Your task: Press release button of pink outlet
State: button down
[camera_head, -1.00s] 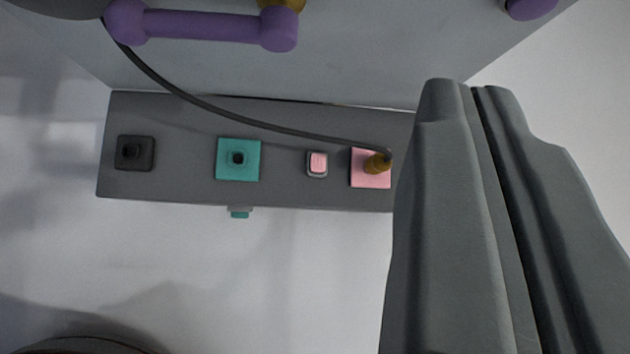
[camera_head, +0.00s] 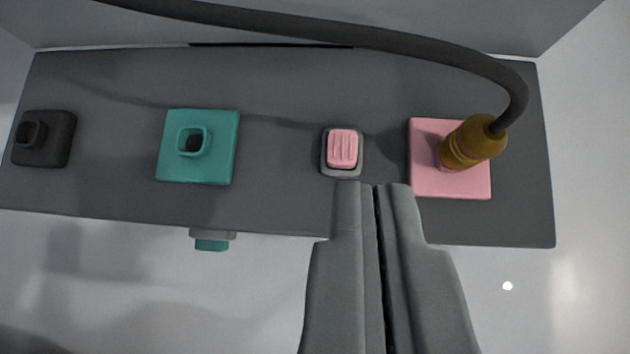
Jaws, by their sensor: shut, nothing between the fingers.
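The pink outlet (camera_head: 425,180) is a square pink plate at the right of the dark grey panel. A brown-gold plug (camera_head: 470,146) is seated in it, with a dark cable (camera_head: 420,45) running up and left. A pink ribbed button (camera_head: 342,148) in a grey frame sits to the left of the pink outlet. My gripper (camera_head: 374,188) is shut and empty. Its fingertips appear just below and slightly right of the pink button in the picture. I cannot tell whether they touch the panel.
The grey panel (camera_head: 285,205) also bears a teal outlet (camera_head: 222,165) with an empty socket and a black outlet (camera_head: 60,140) at far left. A teal button (camera_head: 211,244) sticks out below the panel edge. The cable passes above the outlets.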

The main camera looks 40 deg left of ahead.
jog(key=shift+s+a+f, duration=0.1)
jog(key=shift+s+f, duration=0.05)
jog(key=shift+f, duration=0.45)
jog(key=shift+s+f, duration=0.1)
jog(key=shift+f, duration=0.5)
send_over(342, 136)
jog(key=s, duration=0.3)
jog(key=f, duration=0.4)
jog(key=d+f, duration=0.1)
jog(key=f, duration=0.2)
jog(key=shift+w, duration=0.15)
notch_tip(342, 136, down, 2)
jog(key=shift+f, duration=1.05)
jog(key=shift+f, duration=0.1)
